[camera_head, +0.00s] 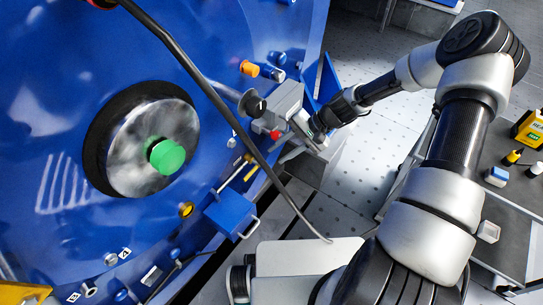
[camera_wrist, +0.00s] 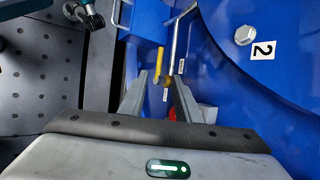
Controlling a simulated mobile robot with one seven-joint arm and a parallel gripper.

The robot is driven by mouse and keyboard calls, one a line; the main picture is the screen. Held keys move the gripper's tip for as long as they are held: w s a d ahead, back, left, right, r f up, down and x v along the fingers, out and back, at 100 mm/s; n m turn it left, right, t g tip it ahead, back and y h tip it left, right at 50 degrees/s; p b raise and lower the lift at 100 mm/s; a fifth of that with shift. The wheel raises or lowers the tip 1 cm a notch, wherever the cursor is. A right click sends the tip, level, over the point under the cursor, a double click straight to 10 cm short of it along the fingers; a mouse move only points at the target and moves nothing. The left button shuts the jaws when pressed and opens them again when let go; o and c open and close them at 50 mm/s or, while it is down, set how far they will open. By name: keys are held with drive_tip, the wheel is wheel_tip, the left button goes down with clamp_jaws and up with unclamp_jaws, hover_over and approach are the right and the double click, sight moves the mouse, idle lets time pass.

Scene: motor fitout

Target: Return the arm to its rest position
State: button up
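My gripper (camera_head: 283,157) is at the right side of the blue motor housing, at the end of my outstretched arm. In the wrist view, the two grey fingers of my gripper (camera_wrist: 160,77) stand apart with a gap between them. I see nothing held. A yellow rod (camera_wrist: 158,65) and a small brass part show beyond the fingertips, in line with the gap; I cannot tell how far off they are. The fingertips are small and partly hidden in the head view.
The blue motor housing (camera_head: 60,130) fills the left, with a green cap (camera_head: 167,157) on its hub. A grey box with a red button (camera_head: 274,134) is close to my gripper. A dark cable (camera_head: 235,125) crosses the view. A bench (camera_head: 515,225) with small items stands right. Perforated floor (camera_head: 365,150) lies between.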

drive_tip(key=shift+d+r, duration=0.25)
drive_tip(key=shift+r, duration=0.05)
idle(0.4)
drive_tip(key=s+d+r+n+t+h+b, duration=0.1)
drive_tip(key=s+d+r+n+h, duration=0.2)
drive_tip(key=r, duration=1)
drive_tip(key=s+d+r+n+t+h, duration=0.1)
drive_tip(key=s+d+r+h, duration=0.25)
drive_tip(key=r, duration=0.95)
drive_tip(key=s+d+r+n+t+h+p, duration=0.1)
drive_tip(key=s+r+t, duration=0.1)
drive_tip(key=s+r, duration=0.45)
drive_tip(key=s+d+r+n+t+h, duration=0.15)
drive_tip(key=s+r, duration=0.25)
drive_tip(key=s, duration=0.6)
wheel_tip(320, 180, up, 20)
drive_tip(key=y+p, duration=0.1)
drive_tip(key=p, duration=1.9)
drive_tip(key=shift+w+a+r+p, duration=0.2)
drive_tip(key=shift+a+r+p, duration=0.05)
drive_tip(key=shift+p, duration=0.1)
